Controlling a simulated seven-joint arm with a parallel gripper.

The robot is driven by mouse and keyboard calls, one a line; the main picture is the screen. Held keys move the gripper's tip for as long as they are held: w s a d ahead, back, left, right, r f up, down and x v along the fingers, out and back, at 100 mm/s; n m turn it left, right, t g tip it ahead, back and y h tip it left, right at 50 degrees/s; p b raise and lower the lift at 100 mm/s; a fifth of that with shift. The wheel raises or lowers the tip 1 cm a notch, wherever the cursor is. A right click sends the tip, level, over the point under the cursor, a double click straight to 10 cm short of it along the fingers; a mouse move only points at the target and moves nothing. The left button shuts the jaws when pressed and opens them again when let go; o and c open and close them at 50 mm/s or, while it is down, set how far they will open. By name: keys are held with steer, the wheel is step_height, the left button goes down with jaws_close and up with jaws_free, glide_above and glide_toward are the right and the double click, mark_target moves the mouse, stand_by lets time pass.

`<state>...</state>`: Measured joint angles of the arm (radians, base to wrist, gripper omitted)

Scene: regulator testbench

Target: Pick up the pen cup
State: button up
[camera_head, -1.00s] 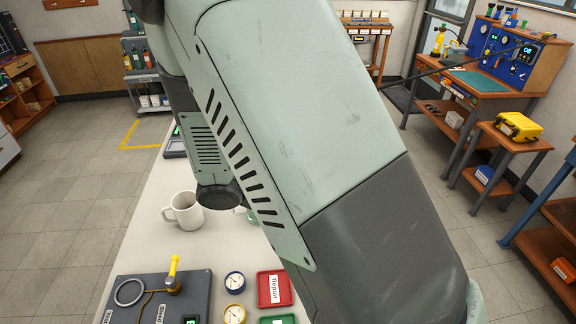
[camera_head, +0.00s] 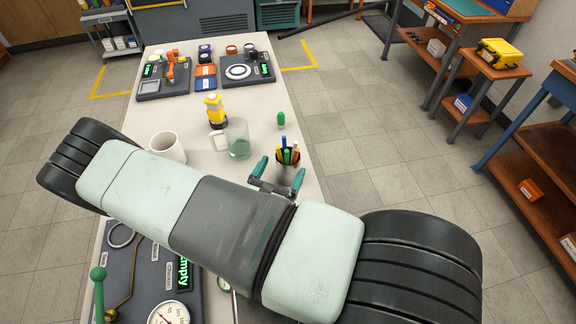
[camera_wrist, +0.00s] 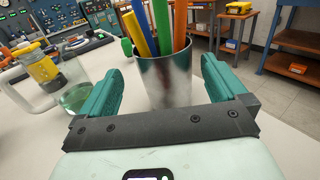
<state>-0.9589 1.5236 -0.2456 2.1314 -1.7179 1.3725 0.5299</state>
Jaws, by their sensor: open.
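The pen cup (camera_wrist: 166,84) is a shiny metal cylinder holding several coloured pens or markers, upright on the white bench. In the head view the cup (camera_head: 288,158) is near the bench's right edge, partly behind my gripper. My gripper (camera_head: 274,166) has teal fingers. In the wrist view its fingers (camera_wrist: 158,80) are open, one on each side of the cup, with gaps visible on both sides. The cup stands just beyond or between the fingertips; the exact depth is hard to tell. Its base is hidden by the gripper's dark bar.
A glass mug (camera_head: 238,140) with green liquid stands left of the cup, beside a yellow bottle-like object (camera_head: 215,110). A white mug (camera_head: 168,146) is farther left. Test panels (camera_head: 248,68) sit at the bench's far end.

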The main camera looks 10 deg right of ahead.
mark_target(291, 157)
steer(key=x, duration=0.5)
steer(key=shift+d+r, duration=0.1)
steer(key=shift+d, duration=0.3)
